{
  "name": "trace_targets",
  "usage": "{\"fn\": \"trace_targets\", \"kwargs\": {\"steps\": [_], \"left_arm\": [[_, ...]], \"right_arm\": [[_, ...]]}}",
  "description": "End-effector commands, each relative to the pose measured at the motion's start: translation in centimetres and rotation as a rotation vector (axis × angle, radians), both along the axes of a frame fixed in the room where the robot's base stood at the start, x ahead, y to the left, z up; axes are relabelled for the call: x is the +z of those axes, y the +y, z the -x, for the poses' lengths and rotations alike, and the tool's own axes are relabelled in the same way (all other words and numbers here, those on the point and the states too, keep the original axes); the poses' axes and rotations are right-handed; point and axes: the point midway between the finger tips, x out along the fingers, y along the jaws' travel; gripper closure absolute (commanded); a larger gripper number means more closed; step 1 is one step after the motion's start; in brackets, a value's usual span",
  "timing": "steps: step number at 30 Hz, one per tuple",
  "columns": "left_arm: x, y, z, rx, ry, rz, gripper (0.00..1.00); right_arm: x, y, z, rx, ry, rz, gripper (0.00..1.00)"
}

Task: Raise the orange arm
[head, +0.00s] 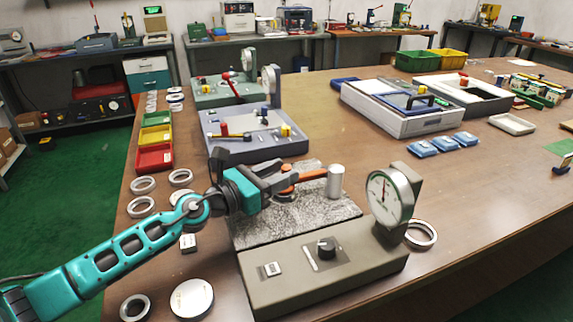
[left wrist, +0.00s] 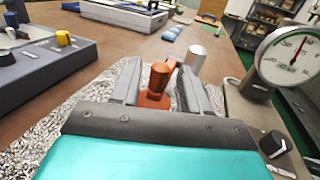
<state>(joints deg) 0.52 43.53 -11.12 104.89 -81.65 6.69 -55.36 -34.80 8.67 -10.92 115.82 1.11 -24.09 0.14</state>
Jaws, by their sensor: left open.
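The orange arm (head: 312,175) belongs to the nearest gauge, above its speckled grey plate (head: 300,225). It lies low and roughly level, reaching toward a silver cylinder (head: 335,181). In the left wrist view the orange arm (left wrist: 155,85) shows a round knob between my fingers. My left gripper (head: 284,178) is open around the arm's near end, with its fingers on either side of the knob; contact is not clear. The fingers partly hide the arm in the head view. The dial (head: 390,192) stands at the right of the gauge. My right gripper is not in view.
Two similar gauges (head: 252,135) stand behind on the brown table. Several metal rings (head: 143,185) lie along the left edge, near red, yellow and green bins (head: 155,158). One ring (head: 421,234) lies beside the dial.

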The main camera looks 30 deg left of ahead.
Motion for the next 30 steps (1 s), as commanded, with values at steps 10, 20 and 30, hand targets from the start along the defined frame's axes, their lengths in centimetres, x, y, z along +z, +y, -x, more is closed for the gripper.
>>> {"fn": "trace_targets", "kwargs": {"steps": [10, 20, 30], "left_arm": [[0.0, -0.8, -2.0, 0.000, 0.000, 0.000, 0.55], [0.0, -0.9, -2.0, 0.000, 0.000, 0.000, 0.63], [0.0, -0.9, -1.9, 0.000, 0.000, 0.000, 0.96]], "right_arm": [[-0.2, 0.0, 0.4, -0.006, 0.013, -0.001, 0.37], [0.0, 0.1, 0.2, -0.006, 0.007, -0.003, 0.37], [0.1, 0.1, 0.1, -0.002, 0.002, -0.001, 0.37]]}}
